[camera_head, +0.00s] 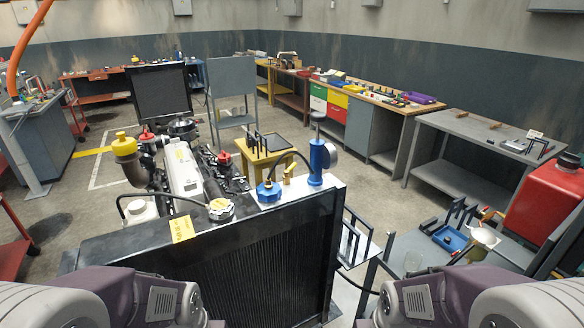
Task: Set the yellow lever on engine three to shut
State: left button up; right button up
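A diesel engine (187,170) with a large dark radiator (250,262) stands directly in front of me. I cannot read a number on it, so I cannot tell whether it is engine three. No yellow lever can be clearly made out. Yellow parts on or by the engine are a tag (182,229), a pot-shaped part (125,145) and a small piece by the blue cap (288,170). Only purple and grey links of my two arms show at the bottom edge. Both grippers are out of view.
A blue cylinder with a gauge (317,160) rises at the radiator's right corner. A low grey bench with a blue tray (449,238) and a red tank (545,205) stand at the right. Workbenches line the back wall. Open floor (372,210) lies between them and the engine.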

aim_at(287, 172)
jog(key=i+l+u, duration=0.15)
jog(key=l+u, duration=0.25)
jog(key=i+l+u, duration=0.1)
jog(key=u, duration=0.35)
jog(key=l+u, duration=0.8)
